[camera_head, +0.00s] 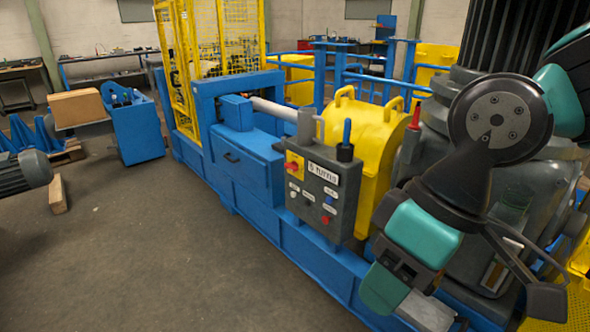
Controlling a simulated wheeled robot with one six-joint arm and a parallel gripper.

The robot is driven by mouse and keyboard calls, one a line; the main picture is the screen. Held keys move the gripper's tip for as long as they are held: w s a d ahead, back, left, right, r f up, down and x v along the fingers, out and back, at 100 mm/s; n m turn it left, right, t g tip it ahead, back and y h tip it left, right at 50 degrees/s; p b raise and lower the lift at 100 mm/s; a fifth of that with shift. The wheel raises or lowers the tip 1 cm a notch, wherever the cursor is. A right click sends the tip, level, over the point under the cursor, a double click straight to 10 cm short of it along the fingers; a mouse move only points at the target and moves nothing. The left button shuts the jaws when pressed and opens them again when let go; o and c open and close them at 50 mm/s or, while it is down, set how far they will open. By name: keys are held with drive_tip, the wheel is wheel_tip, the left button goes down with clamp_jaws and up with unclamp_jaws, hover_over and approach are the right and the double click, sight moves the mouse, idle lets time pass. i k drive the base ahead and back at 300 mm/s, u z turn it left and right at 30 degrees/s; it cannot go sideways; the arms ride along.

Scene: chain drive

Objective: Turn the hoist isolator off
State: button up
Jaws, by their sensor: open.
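A dark grey control box (325,190) stands on the blue machine frame near the middle. At its upper left is a yellow plate with a red rotary handle (292,165), which looks like the isolator. The handle's position is too small to tell. White labels sit on the box, too small to read surely as the hoist's. My gripper (465,288) is at the lower right, open and apart from the box, to its right and nearer the camera. Nothing shows between its fingers.
Blue and red buttons are on the box face, with a blue-topped lever (346,135) above. A red-handled lever (415,117) and a yellow guard (360,125) stand behind. A grey motor (35,168) lies at far left. The floor (140,250) at left front is clear.

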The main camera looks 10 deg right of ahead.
sight(293, 166)
drive_tip(key=u, duration=1.4)
drive_tip(key=i, duration=3.85)
drive_tip(key=z, duration=2.35)
